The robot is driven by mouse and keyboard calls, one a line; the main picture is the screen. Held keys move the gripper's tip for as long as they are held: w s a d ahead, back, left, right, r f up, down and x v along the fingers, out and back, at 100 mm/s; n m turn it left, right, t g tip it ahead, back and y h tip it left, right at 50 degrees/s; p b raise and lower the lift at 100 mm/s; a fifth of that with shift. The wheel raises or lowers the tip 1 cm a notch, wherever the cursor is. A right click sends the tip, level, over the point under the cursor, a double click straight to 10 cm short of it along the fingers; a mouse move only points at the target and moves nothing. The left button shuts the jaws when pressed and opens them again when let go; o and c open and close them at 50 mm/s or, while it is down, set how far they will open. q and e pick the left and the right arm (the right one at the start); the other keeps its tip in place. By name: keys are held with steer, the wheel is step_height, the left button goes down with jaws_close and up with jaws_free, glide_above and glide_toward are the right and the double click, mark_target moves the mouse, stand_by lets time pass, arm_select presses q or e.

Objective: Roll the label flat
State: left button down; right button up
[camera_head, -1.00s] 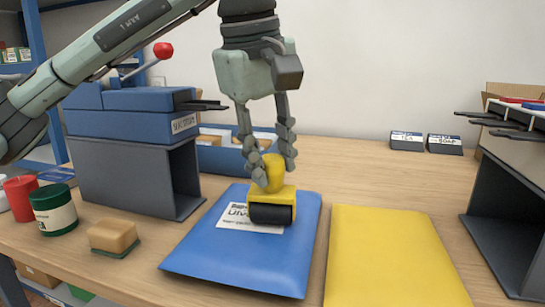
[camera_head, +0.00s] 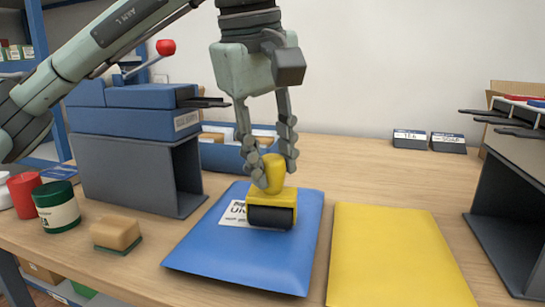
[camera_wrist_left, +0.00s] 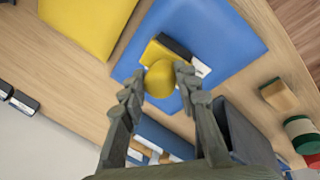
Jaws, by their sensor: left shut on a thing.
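My left gripper (camera_head: 270,178) is shut on the yellow handle of a roller (camera_head: 271,202) with a black cylinder. The roller stands over the white printed label (camera_head: 234,212) on the blue parcel (camera_head: 243,254) and hides the label's right part. The left part of the label shows and looks flat on the parcel. In the left wrist view the yellow roller knob (camera_wrist_left: 159,79) is between the fingertips, and a strip of the label (camera_wrist_left: 201,68) shows beside the roller over the blue parcel (camera_wrist_left: 220,30). My right gripper is not in view.
A yellow parcel (camera_head: 392,256) lies to the right of the blue one. A tan sponge-like block (camera_head: 116,233), a green jar (camera_head: 57,207) and a grey stand (camera_head: 137,175) are at left. Another dark stand (camera_head: 510,230) is at right.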

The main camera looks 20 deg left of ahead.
arm_select(q)
steer(key=a, duration=0.6)
steer(key=shift+s+r+b, duration=0.2)
steer(key=shift+s+b, duration=0.05)
steer(key=shift+b, duration=0.2)
steer(key=shift+f, duration=0.35)
stand_by(0.5)
steer(key=shift+w, duration=0.85)
steer(key=shift+w+a+p, duration=0.15)
steer(key=shift+w+p, duration=0.2)
steer(key=shift+w, duration=0.5)
